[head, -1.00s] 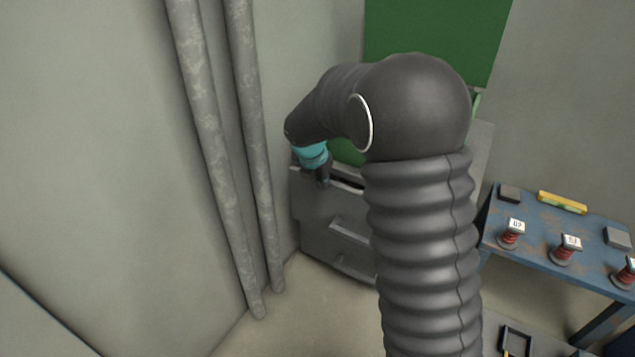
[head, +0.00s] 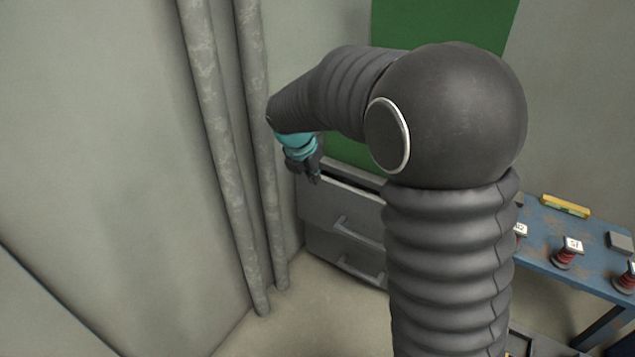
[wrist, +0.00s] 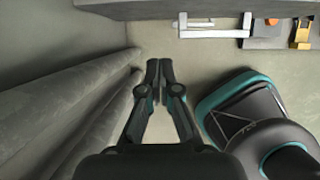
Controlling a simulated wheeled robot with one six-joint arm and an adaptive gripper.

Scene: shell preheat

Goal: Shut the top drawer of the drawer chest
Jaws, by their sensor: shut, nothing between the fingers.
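The grey drawer chest (head: 349,257) stands in the corner in the head view, its right side hidden behind my arm. Its top drawer (head: 333,204) stands out from the body, with a dark gap behind its front. A bar handle (head: 357,232) sits on that front. My gripper (head: 314,180) is at the left end of the top drawer, near the upper edge of its front; I cannot tell if it touches. In the wrist view my gripper (wrist: 159,64) is shut and empty, and a grey drawer edge (wrist: 200,9) with a light handle (wrist: 212,31) lies ahead.
Two vertical pipes (head: 262,150) run along the wall just left of the chest. A blue table (head: 560,240) with red-bodied labelled pieces and a yellow level (head: 566,206) stands to the right. A strip of bare floor lies before the chest.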

